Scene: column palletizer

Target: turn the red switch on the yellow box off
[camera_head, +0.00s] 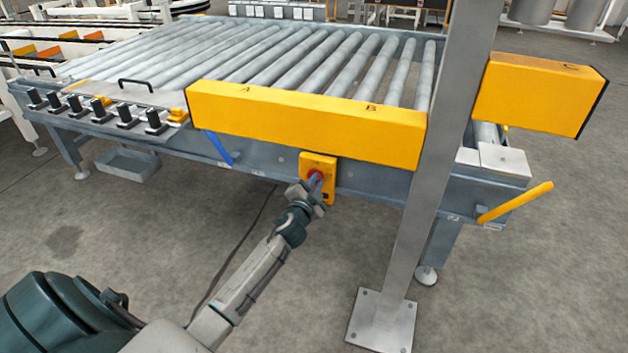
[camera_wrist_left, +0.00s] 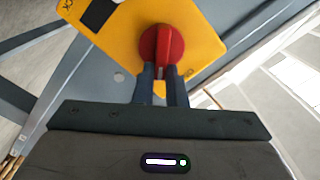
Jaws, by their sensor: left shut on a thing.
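The yellow box (camera_head: 319,163) is fixed to the side of the blue-grey conveyor frame, below the long yellow cover. The red switch (camera_wrist_left: 161,44) is a round knob with a raised grip bar, which looks close to upright in the left wrist view. My left gripper (camera_head: 316,182) is at the box front. In the left wrist view its two dark fingers (camera_wrist_left: 160,72) are shut on the red switch, one on each side of the lower end of the bar. In the head view the gripper partly covers the switch. My right gripper is not in view.
A yellow cover (camera_head: 300,120) runs along the conveyor edge above the box. A grey metal post (camera_head: 437,170) stands right of the box on a bolted foot plate. A yellow lever (camera_head: 515,202) sticks out at the right. The floor in front is clear.

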